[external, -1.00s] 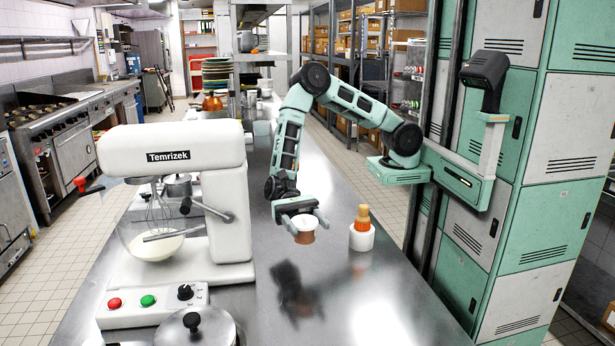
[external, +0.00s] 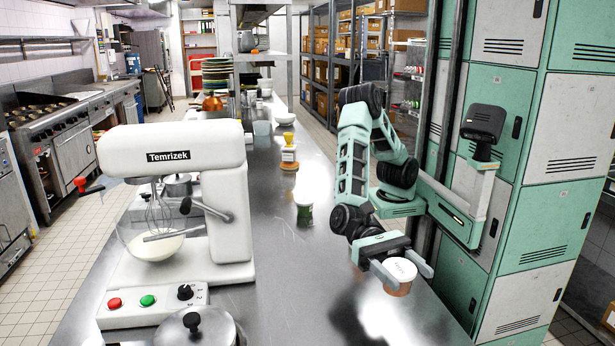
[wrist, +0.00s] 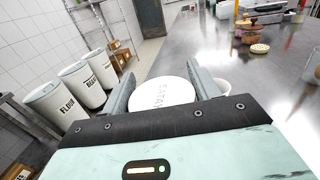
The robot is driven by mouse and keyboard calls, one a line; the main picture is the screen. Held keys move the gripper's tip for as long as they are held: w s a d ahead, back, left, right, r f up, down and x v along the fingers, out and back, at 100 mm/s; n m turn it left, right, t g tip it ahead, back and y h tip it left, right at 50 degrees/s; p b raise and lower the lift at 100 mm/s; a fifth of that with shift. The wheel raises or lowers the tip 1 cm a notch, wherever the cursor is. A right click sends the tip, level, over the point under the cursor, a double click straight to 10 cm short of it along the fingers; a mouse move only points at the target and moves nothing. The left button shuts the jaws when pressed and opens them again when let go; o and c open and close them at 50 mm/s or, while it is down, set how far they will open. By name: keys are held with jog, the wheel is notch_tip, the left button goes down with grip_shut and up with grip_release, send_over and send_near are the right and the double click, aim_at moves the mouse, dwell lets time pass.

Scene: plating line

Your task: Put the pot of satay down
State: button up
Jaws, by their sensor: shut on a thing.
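The pot of satay (external: 398,273) has a white lid and a brownish body. My gripper (external: 403,270) is shut on it, one finger on each side, and holds it upright, apparently above the steel counter (external: 300,300) near its right edge. In the wrist view the pot's white lid (wrist: 163,92) shows lettering that reads SATAY, between the two fingers of my gripper (wrist: 160,88). The pot's underside and the counter directly below it are hidden.
A white mixer (external: 200,200) fills the left side. White canisters (wrist: 60,104) stand at the left in the wrist view. The counter's front middle is clear.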

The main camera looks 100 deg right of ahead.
notch_tip(320, 180, down, 10)
jog(key=shift+s+a+r, duration=0.1)
jog(key=shift+s+r, duration=0.05)
dwell(0.3)
jog(key=o, duration=1)
jog(key=shift+r+p, duration=0.1)
jog(key=shift+p, duration=0.2)
jog(key=d, duration=0.4)
jog(key=w+d, duration=0.1)
jog(key=d, duration=0.3)
jog(key=w+d+b, duration=0.1)
jog(key=d, duration=0.2)
jog(key=shift+w+d, duration=0.2)
jog(key=shift+d, duration=0.2)
